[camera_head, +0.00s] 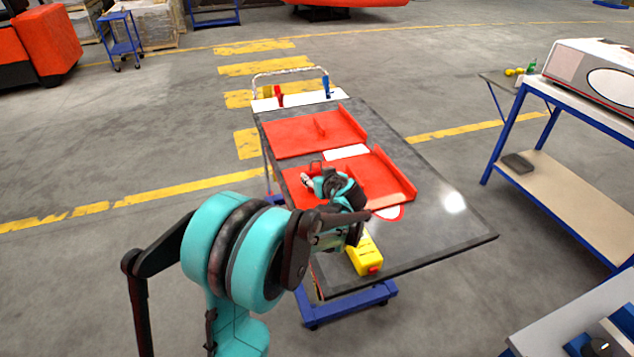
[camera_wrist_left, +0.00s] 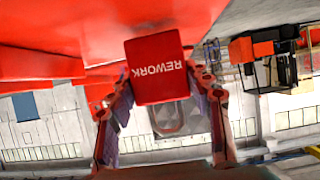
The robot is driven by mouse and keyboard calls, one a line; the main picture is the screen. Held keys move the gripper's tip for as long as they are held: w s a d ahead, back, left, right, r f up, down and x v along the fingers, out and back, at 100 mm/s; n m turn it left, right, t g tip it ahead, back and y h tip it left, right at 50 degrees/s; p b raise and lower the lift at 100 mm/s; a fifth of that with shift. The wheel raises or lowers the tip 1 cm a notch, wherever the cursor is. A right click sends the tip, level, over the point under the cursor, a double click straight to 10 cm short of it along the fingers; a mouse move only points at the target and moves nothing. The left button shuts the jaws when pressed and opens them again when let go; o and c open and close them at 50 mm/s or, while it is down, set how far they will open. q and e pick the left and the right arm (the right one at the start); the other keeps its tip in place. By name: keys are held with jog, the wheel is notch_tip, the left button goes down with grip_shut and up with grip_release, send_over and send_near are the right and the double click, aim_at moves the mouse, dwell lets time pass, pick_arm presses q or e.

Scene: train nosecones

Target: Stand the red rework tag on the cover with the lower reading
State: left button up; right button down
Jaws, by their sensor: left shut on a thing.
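Two red covers lie on the dark cart table: a far cover (camera_head: 300,136) and a near cover (camera_head: 378,178). My left gripper (camera_head: 308,179) is over the left part of the near cover. In the left wrist view the left gripper (camera_wrist_left: 160,98) is shut on the red rework tag (camera_wrist_left: 157,68), whose white lettering appears upside down. A red cover surface (camera_wrist_left: 60,35) is close beside the tag; I cannot tell whether they touch. The readings cannot be made out. A yellow device (camera_head: 364,258) lies at the table's near edge. My right gripper is not in view.
A white card (camera_head: 346,152) lies between the covers, and a red-edged white card (camera_head: 389,212) is partly under the near cover. The dark tabletop (camera_head: 440,225) is bare at the right. A blue-legged bench (camera_head: 560,165) stands to the right. A small red part (camera_head: 319,126) rises from the far cover.

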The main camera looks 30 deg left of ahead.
pick_arm(q)
jog(key=shift+f, duration=0.5)
jog(key=shift+r, duration=0.15)
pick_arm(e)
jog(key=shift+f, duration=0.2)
pick_arm(q)
jog(key=shift+f, duration=0.25)
jog(key=o, duration=1.2)
jog(key=shift+o, duration=0.2)
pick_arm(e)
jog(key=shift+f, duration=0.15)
pick_arm(q)
jog(key=shift+r, duration=0.15)
